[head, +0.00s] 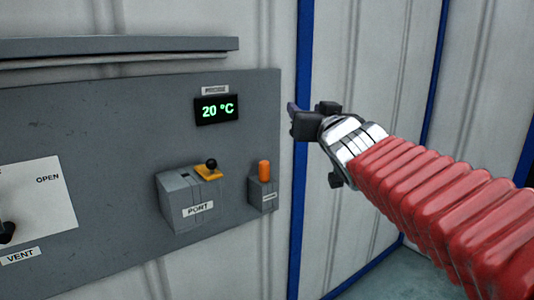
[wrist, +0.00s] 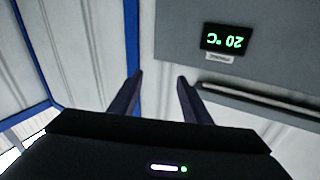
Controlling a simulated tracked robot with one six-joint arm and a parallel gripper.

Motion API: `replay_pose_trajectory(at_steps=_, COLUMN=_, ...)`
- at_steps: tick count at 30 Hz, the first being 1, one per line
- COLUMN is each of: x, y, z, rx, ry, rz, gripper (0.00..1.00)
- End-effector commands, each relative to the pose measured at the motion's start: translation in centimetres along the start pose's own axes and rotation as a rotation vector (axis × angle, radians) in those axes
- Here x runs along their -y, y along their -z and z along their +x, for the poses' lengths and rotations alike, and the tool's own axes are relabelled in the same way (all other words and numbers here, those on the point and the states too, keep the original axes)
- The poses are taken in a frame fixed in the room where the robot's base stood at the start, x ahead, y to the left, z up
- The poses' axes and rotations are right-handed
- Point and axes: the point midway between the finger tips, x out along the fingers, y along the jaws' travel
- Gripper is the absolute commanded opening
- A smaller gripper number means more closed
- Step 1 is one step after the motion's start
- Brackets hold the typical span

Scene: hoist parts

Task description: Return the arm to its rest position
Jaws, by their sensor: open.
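My gripper (head: 292,109) is at the end of my red-sleeved arm, in the right half of the head view. It is in front of the white wall, just right of the grey panel, and touches nothing that I can see. In the wrist view my gripper (wrist: 160,80) shows two dark fingers apart, with nothing between them. The wrist picture shows the panel upside down.
A grey ledge (head: 120,47) juts out above. Blue strips divide the wall.

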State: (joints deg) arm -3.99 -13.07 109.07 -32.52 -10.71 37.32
Motion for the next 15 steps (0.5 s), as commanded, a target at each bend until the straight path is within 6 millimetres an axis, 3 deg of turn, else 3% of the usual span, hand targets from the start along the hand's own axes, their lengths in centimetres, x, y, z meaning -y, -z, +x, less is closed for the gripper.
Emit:
replay_pose_trajectory(at_steps=7, x=-5.0, y=-8.5, z=-7.8, rx=0.277, ry=-0.199, rz=-0.019, gripper=0.44)
replay_pose_trajectory(at_steps=15, x=-6.8, y=-18.8, z=-17.9, rx=0.618, ry=-0.287, rz=-0.021, gripper=0.44)
